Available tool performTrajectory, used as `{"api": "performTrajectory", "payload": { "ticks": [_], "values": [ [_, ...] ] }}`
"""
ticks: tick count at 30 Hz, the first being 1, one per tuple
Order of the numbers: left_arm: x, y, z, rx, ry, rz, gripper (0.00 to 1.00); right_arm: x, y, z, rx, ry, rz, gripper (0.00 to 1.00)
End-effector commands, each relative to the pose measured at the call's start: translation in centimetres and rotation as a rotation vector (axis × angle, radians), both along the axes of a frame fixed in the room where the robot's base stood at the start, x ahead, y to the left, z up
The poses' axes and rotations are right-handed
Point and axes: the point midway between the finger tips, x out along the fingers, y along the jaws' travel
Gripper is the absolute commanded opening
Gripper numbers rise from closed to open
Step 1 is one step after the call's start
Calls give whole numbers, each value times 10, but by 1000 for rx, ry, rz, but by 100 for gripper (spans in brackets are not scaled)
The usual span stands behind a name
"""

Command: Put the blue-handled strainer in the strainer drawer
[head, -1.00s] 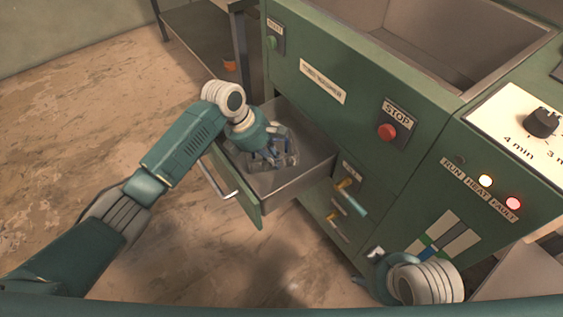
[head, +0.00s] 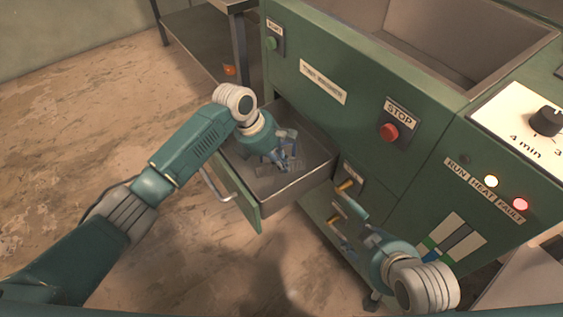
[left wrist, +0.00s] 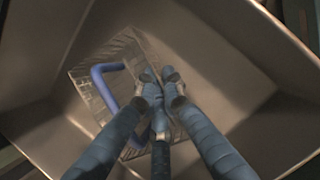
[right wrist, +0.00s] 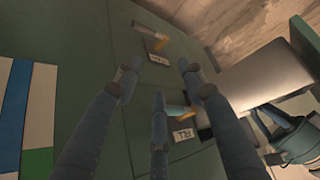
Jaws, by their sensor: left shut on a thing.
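The blue-handled strainer (left wrist: 92,88) has a wire mesh body and a blue loop handle; it is inside the open metal strainer drawer (head: 302,184). The drawer also fills the left wrist view (left wrist: 215,40). My left gripper (head: 284,162) reaches down into the drawer, its fingers close together at the strainer's handle side. In the left wrist view its fingertips (left wrist: 160,92) cover part of the strainer, and the exact grip is partly hidden. My right gripper (head: 368,232) is empty, its fingers (right wrist: 160,80) apart, in front of the lower cabinet face.
The floor left of the drawer is clear.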

Motion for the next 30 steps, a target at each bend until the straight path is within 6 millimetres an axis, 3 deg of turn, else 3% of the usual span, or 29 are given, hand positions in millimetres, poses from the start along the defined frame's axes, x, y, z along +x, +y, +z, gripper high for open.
{"api": "performTrajectory", "payload": {
  "ticks": [4,6,8,18,21,30],
  "values": [
    [0,-1,0,-2,-1,0,0,-4,-1,-1,-4,16,-1,40],
    [0,0,-1,-1,0,0,17,-5,-1,-3,-5,22,-1,40],
    [0,0,-1,-1,0,0,26,-5,-2,-3,-5,22,-1,40],
    [0,0,-1,0,0,0,26,-4,-2,-3,-4,16,-2,40],
    [0,0,1,0,-1,-1,26,5,0,1,3,-22,0,40],
    [-2,10,30,-1,-1,0,26,-57,-18,-19,-49,229,-19,40]
  ]
}}
